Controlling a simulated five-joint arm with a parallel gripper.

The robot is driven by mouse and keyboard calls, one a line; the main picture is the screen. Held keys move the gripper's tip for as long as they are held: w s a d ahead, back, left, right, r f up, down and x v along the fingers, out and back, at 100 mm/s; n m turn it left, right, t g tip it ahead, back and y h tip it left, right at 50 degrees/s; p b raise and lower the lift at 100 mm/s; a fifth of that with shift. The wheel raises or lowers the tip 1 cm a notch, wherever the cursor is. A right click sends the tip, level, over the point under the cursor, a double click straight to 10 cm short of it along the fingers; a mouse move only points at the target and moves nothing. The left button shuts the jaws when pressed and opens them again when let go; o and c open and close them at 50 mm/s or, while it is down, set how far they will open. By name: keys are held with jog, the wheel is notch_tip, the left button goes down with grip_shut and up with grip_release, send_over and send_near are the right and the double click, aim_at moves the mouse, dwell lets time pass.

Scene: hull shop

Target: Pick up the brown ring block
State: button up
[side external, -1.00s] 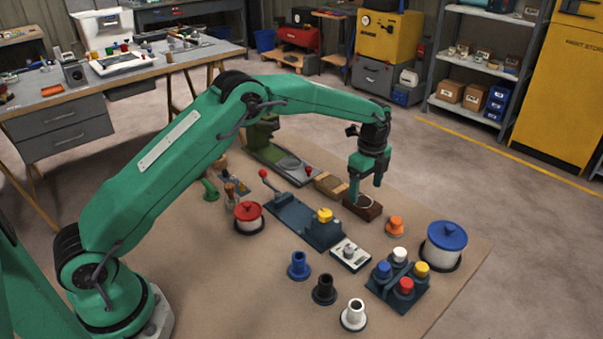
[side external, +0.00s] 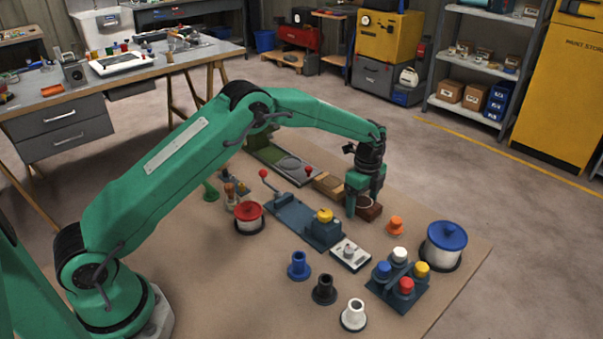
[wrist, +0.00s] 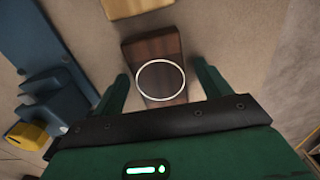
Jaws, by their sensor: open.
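The brown ring block (side external: 369,210) is a dark wooden block with a pale ring on its top, lying on the tan work surface. In the wrist view the block (wrist: 153,49) lies between my two fingers, its white ring near the fingertips. My gripper (side external: 363,207) points down at the block in the side view and partly hides it. In the wrist view my gripper (wrist: 162,78) is open, one finger on each side of the block, with a gap on both sides. I cannot tell how far down the fingertips reach.
A lighter wooden block (side external: 327,184) lies just left of the brown block. A blue fixture with a yellow knob (side external: 324,215) stands nearby on the left. An orange knob (side external: 396,225) and a blue-lidded pot (side external: 444,246) are to the right.

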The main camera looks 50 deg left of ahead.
aim_at(363, 201)
jog(key=c, duration=1.1)
jog(key=shift+r, duration=0.1)
jog(key=shift+r, duration=0.8)
notch_tip(363, 201, up, 2)
jog(key=shift+r, duration=0.2)
jog(key=s+d+r, duration=0.6)
jog(key=s+d, duration=0.1)
jog(key=d, duration=0.2)
jog(key=shift+d+r, duration=0.15)
jog(key=shift+r, duration=0.25)
jog(key=shift+r, duration=0.1)
